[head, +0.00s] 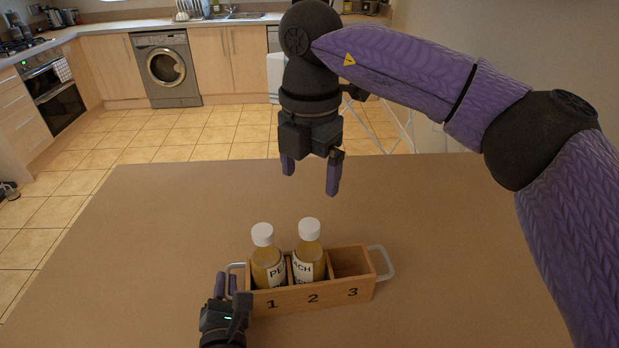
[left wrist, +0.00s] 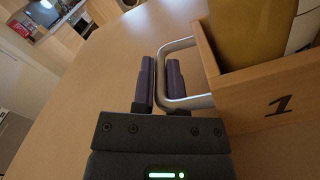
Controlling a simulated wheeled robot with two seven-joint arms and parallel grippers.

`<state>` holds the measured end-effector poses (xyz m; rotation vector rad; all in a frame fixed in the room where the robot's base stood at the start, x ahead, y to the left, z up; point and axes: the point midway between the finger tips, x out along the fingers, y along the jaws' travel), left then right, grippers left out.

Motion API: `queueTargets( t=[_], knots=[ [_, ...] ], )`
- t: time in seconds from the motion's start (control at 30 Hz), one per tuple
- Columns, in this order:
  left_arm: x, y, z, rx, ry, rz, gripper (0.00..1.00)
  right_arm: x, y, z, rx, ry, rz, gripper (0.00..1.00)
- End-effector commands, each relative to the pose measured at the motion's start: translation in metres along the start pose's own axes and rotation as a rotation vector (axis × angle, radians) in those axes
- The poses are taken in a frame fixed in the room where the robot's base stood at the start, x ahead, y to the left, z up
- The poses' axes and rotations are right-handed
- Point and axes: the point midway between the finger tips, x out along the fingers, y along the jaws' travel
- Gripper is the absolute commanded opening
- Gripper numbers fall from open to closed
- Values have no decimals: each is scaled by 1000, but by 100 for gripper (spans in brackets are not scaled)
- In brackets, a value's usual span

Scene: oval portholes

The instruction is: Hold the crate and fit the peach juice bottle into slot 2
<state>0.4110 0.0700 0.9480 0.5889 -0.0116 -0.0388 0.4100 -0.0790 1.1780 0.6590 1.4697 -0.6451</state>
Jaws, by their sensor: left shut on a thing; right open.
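The wooden crate (head: 331,291) stands on the table with slots numbered 1, 2 and 3. The peach juice bottle (head: 308,254), white-capped with "ACH" showing on its label, stands in slot 2, about upright; its base is hidden. Another white-capped bottle (head: 264,258), its label starting "PE", stands in slot 1. Slot 3 is empty. My left gripper (head: 227,284) is shut on the crate's left metal handle; the left wrist view shows the handle (left wrist: 178,46) between its fingers (left wrist: 163,84). My right gripper (head: 310,179) is open and empty, above and behind the bottles, apart from them.
The brown table (head: 150,250) is otherwise clear around the crate. A second metal handle (head: 384,262) sticks out at the crate's right end. Kitchen cabinets and a washing machine (head: 165,68) stand far behind, across the tiled floor.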

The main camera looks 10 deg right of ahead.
Motion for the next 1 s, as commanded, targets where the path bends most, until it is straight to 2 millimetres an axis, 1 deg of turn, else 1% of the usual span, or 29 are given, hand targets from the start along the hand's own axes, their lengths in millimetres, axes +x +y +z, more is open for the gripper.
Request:
queueTargets(
  t=[0.2,0.23,0.27,0.3,0.37,0.4,0.43,0.63,0.73,0.77,1.0],
  knots=[
    [0,-1,-1,0,2,-2,0,1,0,0,0,0,0,89],
    [0,-1,-1,0,1,-2,18,1,0,0,0,0,0,89],
    [0,-1,-1,0,1,-2,24,1,0,0,0,0,0,89],
    [0,-1,-1,0,1,-2,33,1,0,0,0,0,0,89],
    [0,0,0,0,1,-2,45,1,0,0,0,0,0,89],
    [0,0,0,0,1,-2,54,1,0,0,0,0,0,89],
    [0,0,0,0,1,-1,57,1,0,0,0,0,0,89],
    [0,0,0,0,0,-1,57,1,0,0,0,-1,0,89],
    [-9,-1,-1,1,2,-2,57,1,0,0,0,-1,0,89],
    [-15,-1,-1,1,2,-3,57,1,0,0,0,-1,0,89],
    [-82,-1,-2,2,3,-5,57,1,0,0,0,-1,0,89]
  ],
)
